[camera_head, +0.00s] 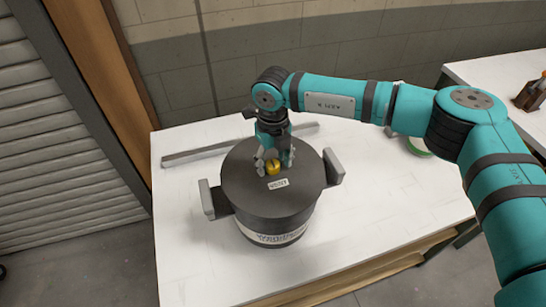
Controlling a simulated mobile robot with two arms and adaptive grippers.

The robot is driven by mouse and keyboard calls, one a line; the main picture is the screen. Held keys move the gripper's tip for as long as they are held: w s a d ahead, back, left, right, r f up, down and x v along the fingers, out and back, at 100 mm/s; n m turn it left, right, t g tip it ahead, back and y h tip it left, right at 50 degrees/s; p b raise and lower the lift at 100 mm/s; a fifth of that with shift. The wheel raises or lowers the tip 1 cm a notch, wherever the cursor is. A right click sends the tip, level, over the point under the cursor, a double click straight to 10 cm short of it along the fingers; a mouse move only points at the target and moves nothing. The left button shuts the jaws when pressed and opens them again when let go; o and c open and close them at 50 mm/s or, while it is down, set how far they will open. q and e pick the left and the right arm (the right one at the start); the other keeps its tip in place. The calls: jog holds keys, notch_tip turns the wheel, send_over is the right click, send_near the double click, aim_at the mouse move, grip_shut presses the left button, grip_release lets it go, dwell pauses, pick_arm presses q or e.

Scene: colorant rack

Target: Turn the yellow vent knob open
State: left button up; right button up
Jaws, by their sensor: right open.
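The yellow vent knob (273,167) sits on the lid of a dark grey round drum (245,190), just behind a small label reading "VENT". My right gripper (273,161) comes down from above onto the lid. Its grey fingers are apart, with the knob low between them. I cannot tell whether the fingers touch the knob. The knob's rear side is hidden by the gripper. My left gripper is not in view.
The drum has grey side handles (333,166) and stands on a white table (395,205). A grey bar (195,156) lies behind it. A green round item (417,147) is partly hidden by my right arm.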

jog(key=shift+c, duration=0.2)
grip_shut()
jog(key=shift+f+n+b, duration=0.2)
jog(key=shift+n+b, duration=0.1)
jog(key=shift+b, duration=0.45)
jog(key=n+b, duration=0.8)
jog(key=b, duration=0.3)
jog(key=n+b, duration=0.3)
jog(key=n, duration=0.1)
jog(key=shift+r+n, duration=0.1)
jog(key=shift+n, duration=0.3)
jog(key=shift+r+n+b, duration=0.15)
jog(key=shift+n+b, duration=0.7)
jog(key=shift+n, duration=1.35)
jog(key=shift+o, duration=0.2)
grip_release()
